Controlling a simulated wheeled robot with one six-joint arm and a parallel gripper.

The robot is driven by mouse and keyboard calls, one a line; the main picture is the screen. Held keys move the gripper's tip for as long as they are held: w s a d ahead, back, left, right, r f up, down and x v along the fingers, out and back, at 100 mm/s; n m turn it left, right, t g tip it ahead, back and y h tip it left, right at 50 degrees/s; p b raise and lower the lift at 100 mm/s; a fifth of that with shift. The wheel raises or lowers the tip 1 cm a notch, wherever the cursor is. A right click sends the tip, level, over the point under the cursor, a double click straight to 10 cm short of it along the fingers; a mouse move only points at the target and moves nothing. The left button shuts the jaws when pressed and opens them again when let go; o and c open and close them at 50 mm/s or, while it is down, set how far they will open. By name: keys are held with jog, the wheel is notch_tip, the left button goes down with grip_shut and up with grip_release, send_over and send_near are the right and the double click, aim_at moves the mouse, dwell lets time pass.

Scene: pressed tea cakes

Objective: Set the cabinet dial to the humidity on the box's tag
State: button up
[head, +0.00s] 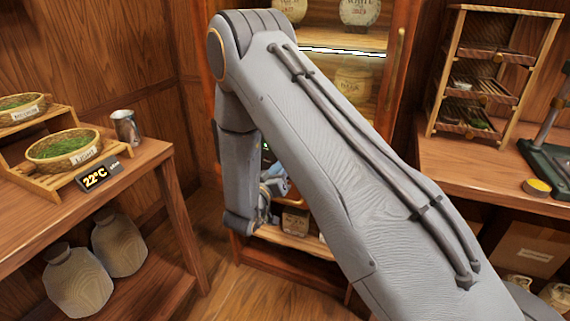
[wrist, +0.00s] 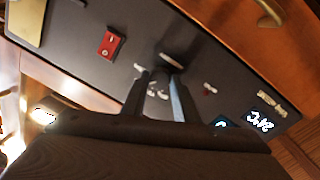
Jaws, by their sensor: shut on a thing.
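The tall wooden cabinet (head: 397,70) stands behind my arm, with round tea cakes on its shelves. My gripper (wrist: 157,84) is at the cabinet's dark control panel (wrist: 75,38) in the wrist view. Its fingers are shut on the dial (wrist: 171,61), which they partly cover. The dial's setting cannot be read. A lit display (wrist: 258,122) on the panel is tilted and its digits are unclear. In the head view my arm hides most of the panel. A cardboard box (head: 530,245) with a pale tag (head: 537,255) sits under the right counter; the tag is too small to read.
A red switch (wrist: 111,44) is on the panel. Jars (head: 118,242) stand below. A wooden rack (head: 488,70) stands on the right counter.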

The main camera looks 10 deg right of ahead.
dwell(0.3)
jog(key=o, duration=1.1)
jog(key=shift+c, duration=0.2)
jog(key=shift+s, duration=0.15)
jog(key=v, duration=0.7)
jog(key=shift+s+a+b, duration=0.25)
jog(key=shift+s+b, duration=0.05)
jog(key=shift+w, duration=0.1)
